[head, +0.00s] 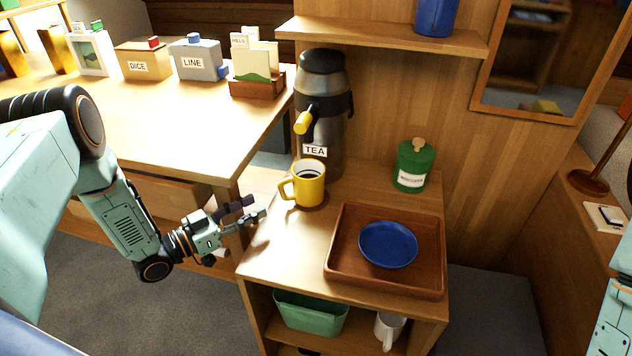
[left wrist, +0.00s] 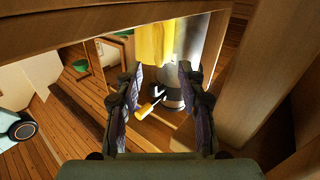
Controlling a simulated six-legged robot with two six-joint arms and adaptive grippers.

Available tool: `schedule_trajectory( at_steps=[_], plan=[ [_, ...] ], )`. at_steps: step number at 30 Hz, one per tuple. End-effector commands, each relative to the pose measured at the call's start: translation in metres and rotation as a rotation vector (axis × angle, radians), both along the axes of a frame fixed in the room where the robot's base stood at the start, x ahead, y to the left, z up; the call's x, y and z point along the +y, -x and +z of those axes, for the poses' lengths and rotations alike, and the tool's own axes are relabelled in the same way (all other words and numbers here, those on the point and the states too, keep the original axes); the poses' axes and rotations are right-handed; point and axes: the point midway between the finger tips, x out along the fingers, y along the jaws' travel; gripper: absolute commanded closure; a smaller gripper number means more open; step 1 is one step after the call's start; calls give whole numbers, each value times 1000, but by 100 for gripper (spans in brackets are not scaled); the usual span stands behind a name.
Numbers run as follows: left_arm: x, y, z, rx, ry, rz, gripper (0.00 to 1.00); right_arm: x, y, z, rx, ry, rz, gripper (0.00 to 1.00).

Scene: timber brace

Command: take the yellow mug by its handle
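The yellow mug (head: 311,187) stands upright on the small wooden cabinet (head: 290,245), in front of the urn labelled TEA (head: 327,95). Dark liquid shows inside it. Its handle (head: 285,189) points left, toward my left gripper (head: 256,207). That gripper is open and empty at the cabinet's left edge, a short way left of the handle and apart from it. In the left wrist view the open fingers (left wrist: 161,76) have nothing between them. A blurred yellow surface (left wrist: 153,40) beyond them appears to be the mug. My right gripper is out of view.
A brown tray (head: 335,262) with a blue plate (head: 388,244) takes the cabinet's front right. A green canister (head: 413,166) stands behind it. The urn's yellow-handled tap (head: 303,122) juts out above the mug. A desk (head: 170,105) stands at left; a shelf (head: 385,36) hangs above.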

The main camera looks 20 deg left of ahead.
Motion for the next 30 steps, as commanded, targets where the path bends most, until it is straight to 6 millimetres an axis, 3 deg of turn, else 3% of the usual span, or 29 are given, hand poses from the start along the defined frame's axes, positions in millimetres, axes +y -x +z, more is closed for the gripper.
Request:
schedule_trajectory(
  at_steps=[8, 22, 30],
  plan=[
    [-3, -4, 0, -2, 0, -3, 61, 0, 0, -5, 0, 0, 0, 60],
    [-35, -53, -2, -3, 0, -3, 61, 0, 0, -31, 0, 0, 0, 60],
    [-41, -61, 0, -1, 1, -1, 61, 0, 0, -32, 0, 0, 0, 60]
  ],
)
